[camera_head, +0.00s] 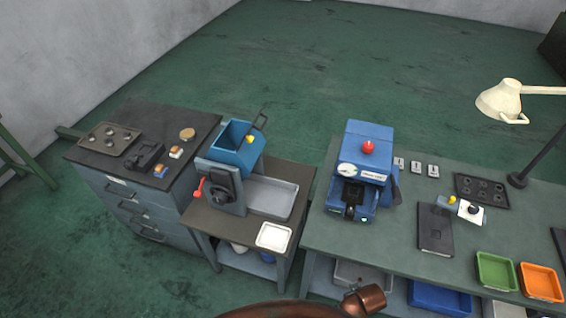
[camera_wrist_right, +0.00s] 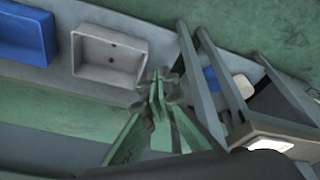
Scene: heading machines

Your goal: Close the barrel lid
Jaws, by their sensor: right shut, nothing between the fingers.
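The blue barrel (camera_head: 236,160) stands on a machine at the middle-left table in the head view. Its top is open and its dark inside shows. A thin dark frame with a yellow part (camera_head: 250,139) sticks up at its right rim; it looks like the raised lid or its handle, but I cannot tell which. A red crank handle (camera_head: 199,189) is at the machine's left side. My right gripper (camera_wrist_right: 157,92) shows in the wrist view with its green fingers together and empty, near the table legs and away from the barrel. My left gripper is not in view.
A grey tray (camera_head: 270,198) and a small white tray (camera_head: 274,236) sit by the barrel. A blue machine (camera_head: 361,165) stands on the right bench. In the wrist view, a grey bin (camera_wrist_right: 108,78) and a blue bin (camera_wrist_right: 25,35) lie near my right gripper.

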